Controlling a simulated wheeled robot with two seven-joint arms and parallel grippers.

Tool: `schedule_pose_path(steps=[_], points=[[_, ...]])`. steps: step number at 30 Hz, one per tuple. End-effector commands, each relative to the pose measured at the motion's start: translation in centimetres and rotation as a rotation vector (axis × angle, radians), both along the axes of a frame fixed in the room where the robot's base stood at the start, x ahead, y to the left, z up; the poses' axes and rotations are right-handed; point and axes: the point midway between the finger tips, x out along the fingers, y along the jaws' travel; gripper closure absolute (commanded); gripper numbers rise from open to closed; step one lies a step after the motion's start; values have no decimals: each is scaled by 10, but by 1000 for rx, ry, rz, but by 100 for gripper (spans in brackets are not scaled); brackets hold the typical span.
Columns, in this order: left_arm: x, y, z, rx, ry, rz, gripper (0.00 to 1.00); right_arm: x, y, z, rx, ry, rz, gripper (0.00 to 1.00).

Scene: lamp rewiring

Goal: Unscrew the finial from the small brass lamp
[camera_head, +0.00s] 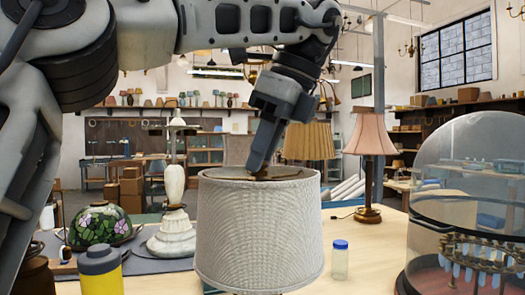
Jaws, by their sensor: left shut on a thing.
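A lamp with a pale grey-white fabric drum shade (260,235) stands on the table in the middle foreground. The shade hides nearly all of the lamp below it, so its brass body cannot be made out. My left gripper (259,168) points down at the centre of the shade's top opening. Its fingers are shut on the finial, which they hide almost wholly. Whether the finial still sits on its thread cannot be seen. My right gripper is not in view.
A small jar with a blue lid (340,259) stands close right of the shade. A glass dome (470,190) fills the right side. A pink-shaded lamp (370,135) stands behind. A yellow-and-grey bottle (100,270), a stained-glass shade (100,226) and a white lamp base (173,238) are at left.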

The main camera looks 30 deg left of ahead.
Motion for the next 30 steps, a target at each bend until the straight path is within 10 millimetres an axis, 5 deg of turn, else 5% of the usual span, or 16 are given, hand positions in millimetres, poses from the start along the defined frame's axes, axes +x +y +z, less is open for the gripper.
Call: schedule_pose_path(steps=[6,7,10,19,30], points=[[0,0,0,-1,0,8,99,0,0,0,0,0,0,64],[0,0,0,-1,0,8,76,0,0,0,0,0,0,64],[0,0,0,-1,0,7,53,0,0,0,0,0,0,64],[0,0,-2,-4,0,-40,53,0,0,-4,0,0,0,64],[-4,1,-2,-4,-1,-672,53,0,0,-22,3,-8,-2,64]])
